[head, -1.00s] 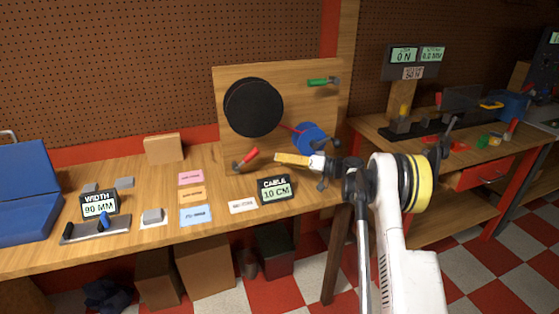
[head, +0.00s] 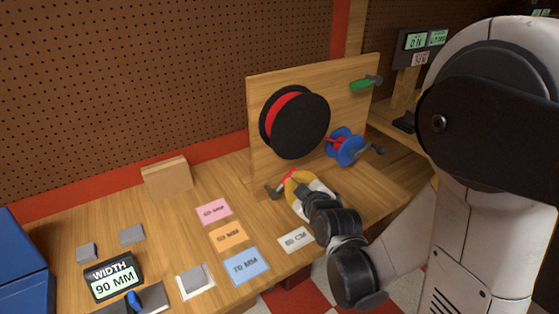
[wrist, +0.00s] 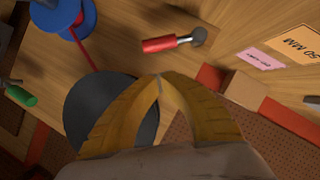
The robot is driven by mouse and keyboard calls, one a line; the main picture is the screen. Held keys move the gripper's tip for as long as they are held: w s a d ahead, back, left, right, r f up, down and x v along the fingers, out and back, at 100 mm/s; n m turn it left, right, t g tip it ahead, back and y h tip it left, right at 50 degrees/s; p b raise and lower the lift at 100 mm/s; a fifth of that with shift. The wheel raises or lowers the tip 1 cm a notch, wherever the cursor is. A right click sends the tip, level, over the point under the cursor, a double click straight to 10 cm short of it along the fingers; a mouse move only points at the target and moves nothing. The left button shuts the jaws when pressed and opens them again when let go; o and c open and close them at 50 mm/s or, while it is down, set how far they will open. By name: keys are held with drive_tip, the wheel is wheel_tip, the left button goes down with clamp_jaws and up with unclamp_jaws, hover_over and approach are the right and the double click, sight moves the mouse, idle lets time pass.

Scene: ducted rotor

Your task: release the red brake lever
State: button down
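The red brake lever (head: 286,178) is low at the front of the upright wooden board, partly hidden by my gripper in the head view. In the wrist view its red handle (wrist: 160,44) joins a metal rod with a dark end, beyond my fingertips. My gripper (head: 294,178) has yellow fingers, right by the lever in the head view. In the wrist view the fingertips (wrist: 159,77) meet with nothing between them, and a gap shows between them and the handle. I cannot tell the true distance in depth.
The board carries a black spool (head: 297,122) with red winding, a blue spool (head: 347,148) and a green-handled lever (head: 363,85). Coloured cards, including a blue one (head: 246,266), and a width display (head: 112,276) lie to the left. A wooden block (head: 167,178) stands behind.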

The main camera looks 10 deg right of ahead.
drive_tip(key=b+x, duration=0.2)
drive_tip(key=x, duration=0.6)
drive_tip(key=shift+w+d+f, duration=0.15)
drive_tip(key=shift+w+f, duration=0.05)
drive_tip(key=shift+w+f+b, duration=0.1)
drive_tip(key=shift+w+b, duration=0.2)
drive_tip(key=shift+w, duration=0.25)
